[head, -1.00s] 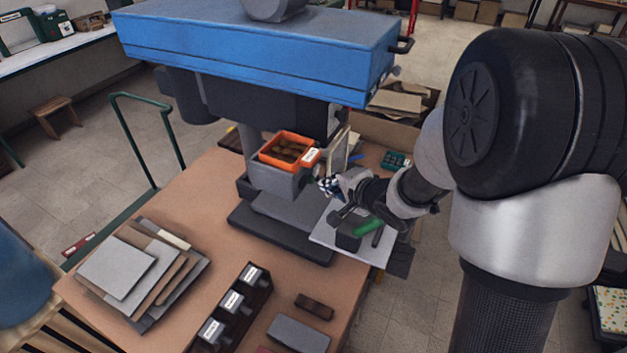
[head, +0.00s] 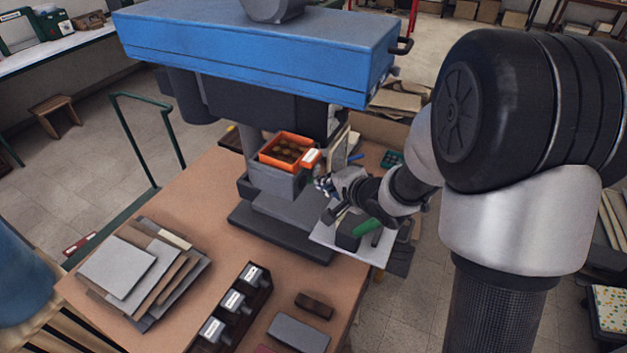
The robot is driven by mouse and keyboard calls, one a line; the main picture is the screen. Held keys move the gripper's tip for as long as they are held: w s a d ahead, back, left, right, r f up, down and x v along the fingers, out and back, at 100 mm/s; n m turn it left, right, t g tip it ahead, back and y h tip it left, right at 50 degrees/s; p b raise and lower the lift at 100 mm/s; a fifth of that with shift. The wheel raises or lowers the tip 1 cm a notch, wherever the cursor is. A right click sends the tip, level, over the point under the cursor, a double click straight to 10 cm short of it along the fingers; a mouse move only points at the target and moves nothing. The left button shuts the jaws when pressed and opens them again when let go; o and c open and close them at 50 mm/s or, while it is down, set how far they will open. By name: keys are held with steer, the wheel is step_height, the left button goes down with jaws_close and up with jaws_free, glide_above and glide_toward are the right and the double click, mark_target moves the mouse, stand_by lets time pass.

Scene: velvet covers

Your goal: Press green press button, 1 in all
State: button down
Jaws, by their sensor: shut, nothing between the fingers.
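The blue-topped press (head: 250,55) stands on the brown bench, with a dark grey base and a grey column. I cannot make out a green press button on it; it is hidden or too small to tell. My gripper (head: 324,185) is at the right side of the press, close to the grey head under the orange bin. It is small in view and partly covered by my own wrist. Its fingers look shut and empty. I cannot tell whether it touches the press.
An orange bin (head: 290,150) of brown pieces sits on the press. Stacked sheets (head: 118,266) and a dark rack (head: 262,297) occupy the bench front. A tilted panel (head: 340,147) stands behind my gripper.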

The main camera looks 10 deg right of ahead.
steer(key=shift+w+a, duration=0.2)
steer(key=shift+a, duration=0.15)
stand_by(0.3)
steer(key=shift+d, duration=0.1)
steer(key=shift+s+d+p, duration=0.55)
steer(key=shift+d+p, duration=0.1)
steer(key=shift+d, duration=0.1)
steer(key=shift+s+d+p, duration=0.6)
steer(key=shift+s+d, duration=0.1)
steer(key=shift+d, duration=0.35)
steer(key=shift+s+d+p, duration=0.55)
steer(key=shift+s+d, duration=0.15)
steer(key=shift+d, duration=0.35)
